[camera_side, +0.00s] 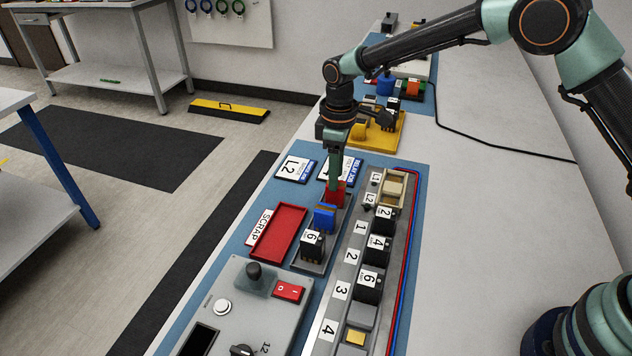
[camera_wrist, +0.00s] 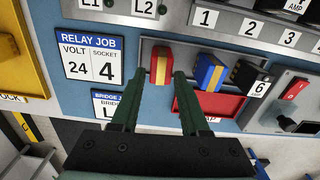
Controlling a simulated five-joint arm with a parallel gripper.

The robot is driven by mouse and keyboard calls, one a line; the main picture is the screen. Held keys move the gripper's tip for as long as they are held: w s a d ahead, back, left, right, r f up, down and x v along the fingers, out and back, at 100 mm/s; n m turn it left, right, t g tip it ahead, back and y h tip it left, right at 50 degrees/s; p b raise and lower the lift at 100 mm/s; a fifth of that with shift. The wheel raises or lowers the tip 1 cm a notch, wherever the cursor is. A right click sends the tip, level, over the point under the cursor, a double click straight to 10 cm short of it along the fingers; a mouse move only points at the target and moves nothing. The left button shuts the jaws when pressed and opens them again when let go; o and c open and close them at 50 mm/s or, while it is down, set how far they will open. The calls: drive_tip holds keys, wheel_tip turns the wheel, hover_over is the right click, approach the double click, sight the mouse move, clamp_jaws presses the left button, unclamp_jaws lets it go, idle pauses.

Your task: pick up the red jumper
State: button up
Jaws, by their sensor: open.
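The red jumper (camera_side: 336,194) stands in a grey rack at the far end of a short row. In the wrist view it is a red block with a yellow stripe (camera_wrist: 161,66). My gripper (camera_side: 333,180) points down right at the red jumper, with its green fingers reaching the block. In the wrist view my gripper (camera_wrist: 155,80) is open, with the fingertips apart near the lower sides of the red jumper. I cannot tell whether either finger touches it.
A blue jumper (camera_side: 324,217) and a black relay marked 6 (camera_side: 312,244) stand beside the red one in the rack. A red scrap tray (camera_side: 277,232) lies left of it. The socket rail (camera_side: 350,258) with several black relays runs to the right. A relay job card (camera_wrist: 90,60) lies nearby.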

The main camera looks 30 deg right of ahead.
sight(336, 193)
drive_tip(key=shift+s+f, duration=0.15)
drive_tip(key=shift+f, duration=2.65)
clamp_jaws()
